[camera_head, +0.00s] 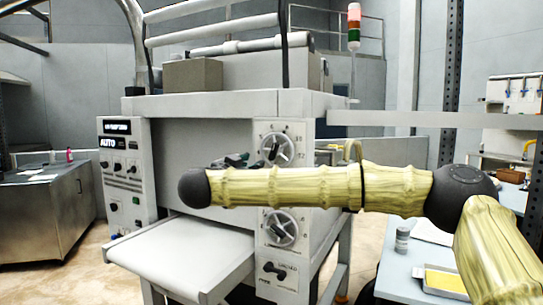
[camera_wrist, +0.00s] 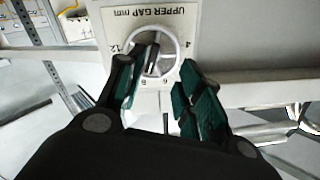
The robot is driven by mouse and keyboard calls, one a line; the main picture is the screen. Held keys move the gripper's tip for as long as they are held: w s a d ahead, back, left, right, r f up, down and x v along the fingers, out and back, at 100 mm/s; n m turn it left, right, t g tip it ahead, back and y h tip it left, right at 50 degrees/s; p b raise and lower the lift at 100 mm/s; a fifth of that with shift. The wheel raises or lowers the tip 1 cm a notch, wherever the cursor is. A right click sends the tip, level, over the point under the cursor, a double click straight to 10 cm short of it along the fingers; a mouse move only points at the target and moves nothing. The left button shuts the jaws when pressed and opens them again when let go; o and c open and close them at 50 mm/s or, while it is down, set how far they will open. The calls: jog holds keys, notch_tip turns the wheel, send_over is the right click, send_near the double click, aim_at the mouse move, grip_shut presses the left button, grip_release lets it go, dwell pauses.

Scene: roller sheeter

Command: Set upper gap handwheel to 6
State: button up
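The upper gap handwheel (camera_head: 277,150) is a round, spoked, light-grey wheel on the upper front panel of the white machine. In the wrist view the handwheel (camera_wrist: 166,48) sits on a plate (camera_wrist: 182,14) lettered UPPER GAP mm, upside down, with numbers such as 12, 4, 8 and 6 around it. Its setting cannot be read. My gripper (camera_wrist: 168,72) is open, with green-padded fingers. The left finger overlaps the wheel's face in the picture; the right finger is to the right of its rim. Contact cannot be told. In the head view my arm largely hides the gripper.
A second handwheel (camera_head: 279,228) sits lower on the panel, above a lever switch (camera_head: 274,271). A feed table (camera_head: 180,258) juts out at front left. A control panel (camera_head: 126,170) is on the machine's left. A side table (camera_head: 402,283) with a jar (camera_head: 402,239) stands at right.

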aim_at(273, 150)
jog(key=shift+m+g+h, duration=0.3)
jog(key=shift+m+h, duration=0.1)
jog(key=w+d+r+p, duration=0.1)
jog(key=w+d, duration=0.1)
jog(key=w, duration=0.1)
jog(key=w+d+r+p, duration=0.1)
jog(key=w+d, duration=0.1)
jog(key=w, duration=0.1)
jog(key=w+d+r+p, duration=0.1)
jog(key=w+d, duration=0.1)
jog(key=w, duration=0.1)
jog(key=shift+w+d, duration=0.1)
jog(key=shift+w, duration=0.15)
grip_shut()
